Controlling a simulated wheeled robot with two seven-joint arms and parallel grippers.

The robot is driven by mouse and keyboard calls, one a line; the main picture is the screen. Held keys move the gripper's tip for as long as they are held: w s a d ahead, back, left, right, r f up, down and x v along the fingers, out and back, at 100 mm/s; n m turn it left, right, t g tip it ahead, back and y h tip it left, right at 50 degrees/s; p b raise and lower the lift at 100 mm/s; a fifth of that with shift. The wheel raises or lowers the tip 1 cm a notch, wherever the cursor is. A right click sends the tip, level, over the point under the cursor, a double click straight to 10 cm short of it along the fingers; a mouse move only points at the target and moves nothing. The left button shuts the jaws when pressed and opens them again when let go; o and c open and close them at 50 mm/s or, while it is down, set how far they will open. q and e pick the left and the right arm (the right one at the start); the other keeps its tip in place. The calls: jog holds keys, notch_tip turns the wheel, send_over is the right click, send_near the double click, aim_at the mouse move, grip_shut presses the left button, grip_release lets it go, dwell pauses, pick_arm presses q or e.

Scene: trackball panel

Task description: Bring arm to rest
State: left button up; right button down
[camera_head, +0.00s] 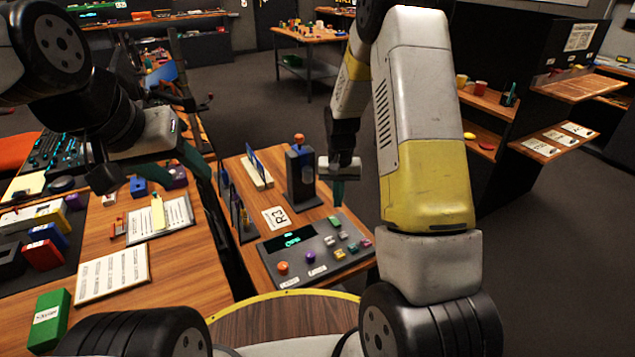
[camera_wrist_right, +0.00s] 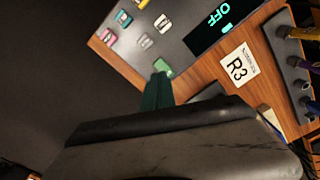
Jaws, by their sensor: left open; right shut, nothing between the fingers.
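My right arm reaches in from the right in the head view, and its gripper (camera_head: 337,198) points down over the far right side of the trackball panel (camera_head: 345,264). It is shut and empty, apart from the panel as far as I can see. In the right wrist view its dark green fingers (camera_wrist_right: 157,92) lie together near the panel's edge (camera_wrist_right: 180,25). The panel's display (camera_wrist_right: 221,27) reads OFF. My left gripper (camera_head: 198,163) is open at the left, above the gap between the two desks, with nothing seen in it.
A dark upright stand (camera_head: 301,178) with an orange top is close left of my right gripper. An R3 card (camera_head: 276,218) lies behind the panel. The left desk (camera_head: 185,265) holds papers, a clipboard and several small boxes. Black shelving (camera_head: 497,135) stands right; floor between is clear.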

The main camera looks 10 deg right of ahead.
jog(key=shift+r, duration=0.1)
jog(key=s+a+r+t+y, duration=0.1)
jog(key=s+r, duration=0.3)
jog(key=r, duration=0.5)
jog(key=s+r+t, duration=0.2)
jog(key=s+r, duration=0.1)
jog(key=r, duration=0.6)
jog(key=s+r+n+t, duration=0.1)
jog(key=s+r, duration=0.4)
jog(key=s, duration=0.3)
jog(key=s+a+r+n+t+y, duration=0.1)
jog(key=s+r+t, duration=0.1)
jog(key=s+r, duration=0.3)
jog(key=s, duration=0.4)
jog(key=shift+s+r+n, duration=0.15)
jog(key=shift+r+n, duration=0.15)
jog(key=shift+r, duration=0.05)
jog(key=shift+a, duration=0.1)
